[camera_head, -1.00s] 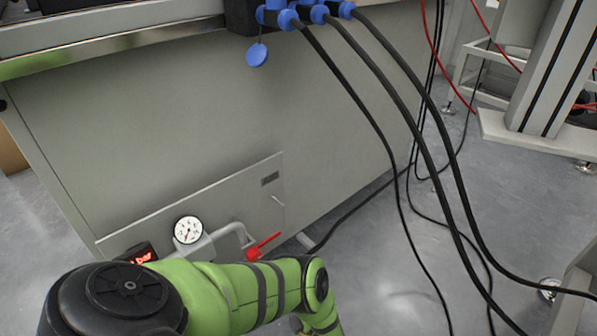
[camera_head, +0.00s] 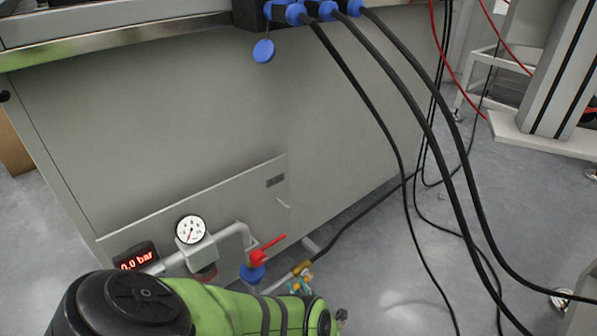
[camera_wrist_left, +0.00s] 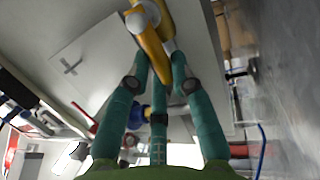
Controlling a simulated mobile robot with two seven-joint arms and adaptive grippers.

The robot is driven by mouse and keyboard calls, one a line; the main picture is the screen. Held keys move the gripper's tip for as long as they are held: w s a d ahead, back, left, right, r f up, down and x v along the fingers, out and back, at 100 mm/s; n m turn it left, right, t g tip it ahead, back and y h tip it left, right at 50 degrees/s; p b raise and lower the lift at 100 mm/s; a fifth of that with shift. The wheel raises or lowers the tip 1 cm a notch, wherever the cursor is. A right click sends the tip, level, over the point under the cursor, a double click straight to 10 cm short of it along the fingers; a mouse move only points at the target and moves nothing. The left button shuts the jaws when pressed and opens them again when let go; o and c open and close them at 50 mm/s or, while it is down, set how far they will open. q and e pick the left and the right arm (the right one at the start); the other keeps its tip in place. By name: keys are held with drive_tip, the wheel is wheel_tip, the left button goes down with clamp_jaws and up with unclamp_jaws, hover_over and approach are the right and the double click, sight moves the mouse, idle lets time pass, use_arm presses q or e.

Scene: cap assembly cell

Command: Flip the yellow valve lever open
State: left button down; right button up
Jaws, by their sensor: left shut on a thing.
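The yellow valve lever (camera_wrist_left: 152,48) shows in the left wrist view, with a pale round hub at its upper end. My left gripper (camera_wrist_left: 159,68) has teal fingers, which are closed around the lever's lower part. In the head view, a small yellow piece (camera_head: 302,268) of the valve shows at the end of a hose, low beside the cabinet. My left gripper (camera_head: 300,284) is at it, partly hidden behind my green arm. The lever's exact angle is unclear in the head view. My right gripper is in neither view.
A grey cabinet (camera_head: 230,110) carries a panel with a gauge (camera_head: 190,229), a display (camera_head: 136,260) reading 0.0 bar and a red handle (camera_head: 267,248) above a blue fitting (camera_head: 252,272). Black cables (camera_head: 405,110) hang at the right.

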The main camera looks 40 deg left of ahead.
use_arm(q)
drive_tip(key=shift+a+f, duration=0.1)
drive_tip(key=c, duration=1.1)
unclamp_jaws()
drive_tip(key=shift+o, duration=0.2)
